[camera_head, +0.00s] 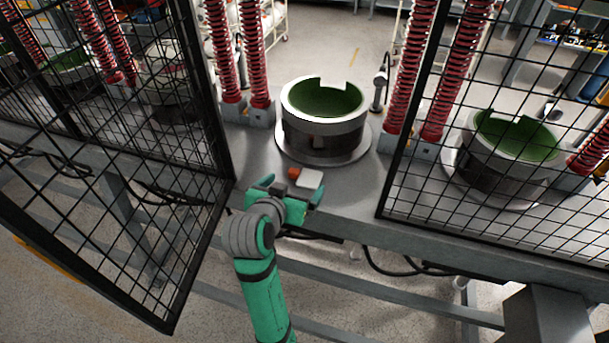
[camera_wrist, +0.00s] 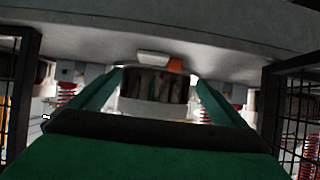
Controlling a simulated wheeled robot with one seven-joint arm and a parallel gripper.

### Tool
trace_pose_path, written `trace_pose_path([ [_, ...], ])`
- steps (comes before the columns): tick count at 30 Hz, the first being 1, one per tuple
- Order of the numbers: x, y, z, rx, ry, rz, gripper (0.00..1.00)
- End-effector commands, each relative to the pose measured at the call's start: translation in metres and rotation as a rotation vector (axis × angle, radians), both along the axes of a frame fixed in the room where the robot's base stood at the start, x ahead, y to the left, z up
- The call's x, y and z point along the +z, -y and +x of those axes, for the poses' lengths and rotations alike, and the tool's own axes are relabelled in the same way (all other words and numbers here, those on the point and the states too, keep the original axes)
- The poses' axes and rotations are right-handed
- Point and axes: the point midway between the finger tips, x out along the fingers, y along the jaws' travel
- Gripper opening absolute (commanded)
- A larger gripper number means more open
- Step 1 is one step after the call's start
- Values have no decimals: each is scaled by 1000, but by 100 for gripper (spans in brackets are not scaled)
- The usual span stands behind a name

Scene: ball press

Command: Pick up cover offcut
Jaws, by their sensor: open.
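A small pale, flat, squarish piece (camera_head: 309,179) lies on the grey bench in front of the middle press bowl. A small orange-red piece (camera_head: 293,173) sits just left of it. I cannot tell for certain which is the cover offcut. My gripper (camera_head: 294,187) is open and close in front of both, at the bench's front edge. In the wrist view, which appears upside down, the pale piece (camera_wrist: 153,57) shows between the two green fingers (camera_wrist: 156,76), beyond their tips. The orange piece (camera_wrist: 175,65) is nearer the right finger. Nothing is seen held.
The middle round bowl (camera_head: 325,135) with green lining stands behind the pieces, between red springs (camera_head: 253,55). Black mesh panels (camera_head: 110,150) flank the opening on the left and right (camera_head: 500,130). Bare bench (camera_head: 355,185) lies right of the pieces.

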Motion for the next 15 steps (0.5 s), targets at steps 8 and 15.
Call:
trace_pose_path([
  [8,-16,13,27,-7,-1,0,96],
  [15,-26,13,45,3,-2,0,96],
])
